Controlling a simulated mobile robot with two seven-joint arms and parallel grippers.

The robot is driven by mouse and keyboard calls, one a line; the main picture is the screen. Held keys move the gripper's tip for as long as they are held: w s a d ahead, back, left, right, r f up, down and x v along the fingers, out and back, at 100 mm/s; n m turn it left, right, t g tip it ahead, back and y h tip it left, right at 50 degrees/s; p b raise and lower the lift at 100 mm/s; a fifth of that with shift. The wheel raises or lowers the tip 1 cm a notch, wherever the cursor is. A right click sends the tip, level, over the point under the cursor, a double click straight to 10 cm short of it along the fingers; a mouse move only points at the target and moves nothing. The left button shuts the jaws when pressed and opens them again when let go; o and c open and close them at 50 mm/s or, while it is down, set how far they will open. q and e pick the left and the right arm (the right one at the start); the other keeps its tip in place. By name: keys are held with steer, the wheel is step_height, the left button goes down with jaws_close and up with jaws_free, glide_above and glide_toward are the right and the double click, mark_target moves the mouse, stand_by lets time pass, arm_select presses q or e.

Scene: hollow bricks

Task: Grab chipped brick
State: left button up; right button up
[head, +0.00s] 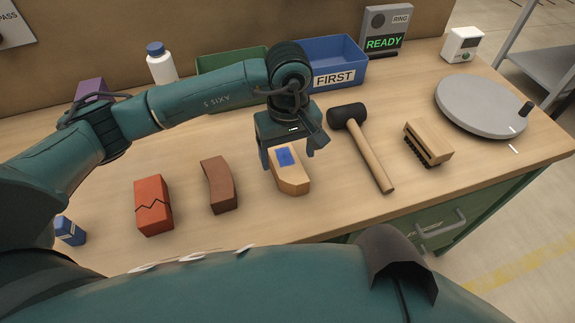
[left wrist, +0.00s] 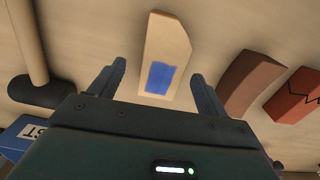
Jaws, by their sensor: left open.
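The chipped brick (head: 292,182) is a tan block with a cut-off corner and a blue patch on top. It lies on the table, below my left gripper (head: 288,158). In the left wrist view, the chipped brick (left wrist: 167,48) shows ahead of and between the two spread fingers of my left gripper (left wrist: 158,76). The gripper is open and holds nothing. I cannot tell whether the fingertips are level with the brick's sides or above them. My right gripper is not in view.
A curved brown brick (head: 218,186) and a cracked red brick (head: 153,206) lie to the left. A mallet (head: 368,155), a brush (head: 430,139) and a grey turntable (head: 480,105) are to the right. Green (head: 217,63) and blue (head: 345,49) bins stand behind.

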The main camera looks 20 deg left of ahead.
mark_target(287, 163)
arm_select(q)
steer(key=f, duration=0.2)
steer(key=shift+s+a+f, duration=0.1)
steer(key=shift+s+f, duration=0.2)
steer(key=shift+f, duration=0.5)
steer(key=shift+w+r, duration=0.1)
steer(key=c, duration=1.4)
